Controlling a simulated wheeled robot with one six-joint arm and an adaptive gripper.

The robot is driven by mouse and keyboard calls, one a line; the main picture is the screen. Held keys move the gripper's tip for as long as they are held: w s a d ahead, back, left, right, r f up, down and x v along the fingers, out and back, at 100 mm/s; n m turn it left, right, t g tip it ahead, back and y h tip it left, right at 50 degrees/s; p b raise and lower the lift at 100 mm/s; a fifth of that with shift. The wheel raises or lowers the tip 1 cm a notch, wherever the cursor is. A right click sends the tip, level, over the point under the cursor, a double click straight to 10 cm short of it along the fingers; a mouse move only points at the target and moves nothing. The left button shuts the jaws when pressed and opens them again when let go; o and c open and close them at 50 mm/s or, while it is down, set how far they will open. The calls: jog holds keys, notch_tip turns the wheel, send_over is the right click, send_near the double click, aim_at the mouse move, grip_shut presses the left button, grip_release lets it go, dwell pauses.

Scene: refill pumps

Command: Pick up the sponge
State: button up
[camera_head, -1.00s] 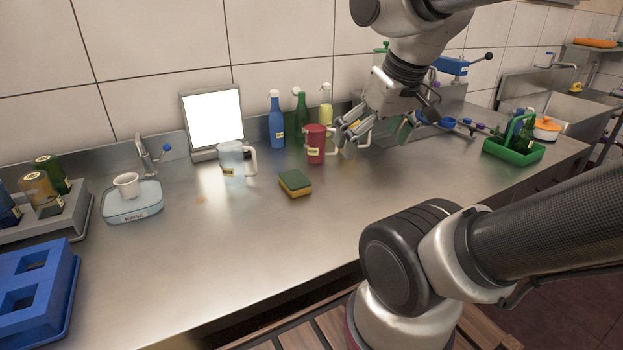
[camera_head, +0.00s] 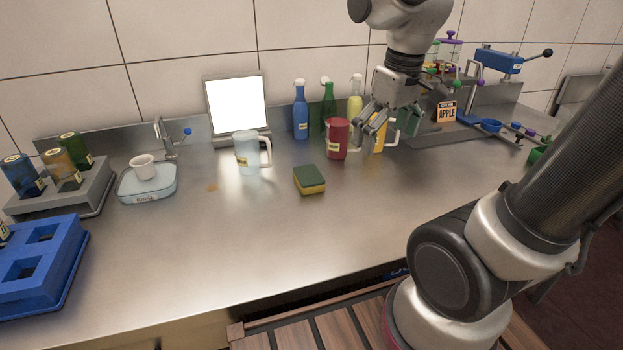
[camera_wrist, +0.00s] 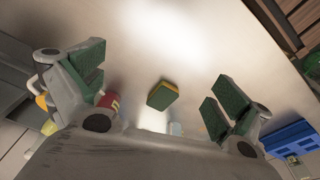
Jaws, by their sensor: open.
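The sponge (camera_head: 309,180) has a green top and a yellow lower layer. It lies flat on the steel counter, in front of the mugs. In the wrist view the sponge (camera_wrist: 162,96) shows between my spread fingers, some way beyond them. My gripper (camera_head: 388,128) is above the counter, behind and to the right of the sponge, close to the red mug. Its fingers, with green pads, are apart in the wrist view (camera_wrist: 150,92), with nothing between them. Nothing hides the sponge.
A red mug (camera_head: 338,138) and a clear mug (camera_head: 247,153) stand behind the sponge. A yellow mug (camera_head: 379,140) is partly hidden by my gripper. Bottles (camera_head: 301,110) stand at the wall. A scale (camera_head: 147,184) with a white cup is at left. The counter's front is clear.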

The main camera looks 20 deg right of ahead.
jog(key=w+a+f+n+g, duration=0.2)
jog(key=w+a+f+n, duration=0.4)
jog(key=w, duration=0.4)
jog(key=n, duration=0.7)
send_over(309, 174)
notch_tip(309, 174, down, 4)
jog(key=shift+s+d+r, duration=0.15)
jog(key=shift+r, duration=0.1)
jog(key=shift+w+n+t, duration=0.25)
jog(key=shift+n+t, duration=0.05)
jog(key=shift+n, duration=0.3)
jog(key=shift+w+a+f, duration=0.1)
jog(key=shift+a+f, duration=0.1)
jog(key=shift+f, duration=0.1)
jog(key=f, duration=0.7)
jog(key=shift+s+f, duration=0.15)
jog(key=shift+s, duration=0.1)
jog(key=c, duration=0.6)
